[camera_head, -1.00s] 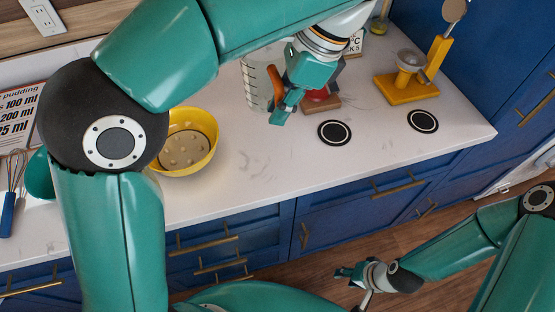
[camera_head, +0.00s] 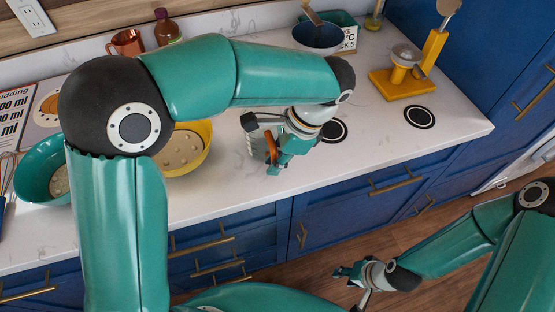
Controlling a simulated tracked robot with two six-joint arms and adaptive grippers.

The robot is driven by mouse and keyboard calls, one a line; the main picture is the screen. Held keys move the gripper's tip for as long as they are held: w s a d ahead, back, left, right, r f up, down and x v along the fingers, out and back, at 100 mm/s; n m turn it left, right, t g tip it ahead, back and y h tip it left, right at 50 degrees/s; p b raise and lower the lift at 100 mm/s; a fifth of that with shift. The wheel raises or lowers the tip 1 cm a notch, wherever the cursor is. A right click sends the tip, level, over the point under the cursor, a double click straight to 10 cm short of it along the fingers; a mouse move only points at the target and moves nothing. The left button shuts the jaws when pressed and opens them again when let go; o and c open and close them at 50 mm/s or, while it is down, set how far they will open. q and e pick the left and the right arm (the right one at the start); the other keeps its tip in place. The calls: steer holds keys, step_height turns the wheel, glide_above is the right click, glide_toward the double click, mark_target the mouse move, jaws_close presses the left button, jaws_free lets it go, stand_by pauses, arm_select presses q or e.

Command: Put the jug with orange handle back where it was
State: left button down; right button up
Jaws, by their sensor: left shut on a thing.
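The jug's orange handle (camera_head: 271,149) shows near the middle of the counter. My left gripper (camera_head: 277,158) is shut on this handle. Only a small clear strip of the jug's body (camera_head: 250,142) shows, left of the handle; the rest is hidden behind the gripper and wrist. I cannot tell whether the jug touches the counter. Two black round mats with white rings lie on the counter: one (camera_head: 334,131) is partly covered by my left wrist, the other (camera_head: 420,117) is bare. My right gripper (camera_head: 344,272) hangs low in front of the cabinets, its opening unclear.
A yellow bowl (camera_head: 203,160) stands left of the jug, a teal bowl (camera_head: 27,180) farther left. A copper mug (camera_head: 127,43), a brown bottle (camera_head: 167,31) and a dark blue bowl (camera_head: 318,40) stand behind. A yellow device (camera_head: 400,85) stands back right. The counter's front right (camera_head: 400,150) is clear.

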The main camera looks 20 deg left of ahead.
arm_select(q)
steer(key=shift+f, duration=0.2)
steer(key=c, duration=1.1)
jaws_free()
steer(key=shift+c, duration=0.2)
steer(key=v, duration=1.2)
steer(key=shift+p, duration=0.3)
steer(key=shift+s, duration=0.15)
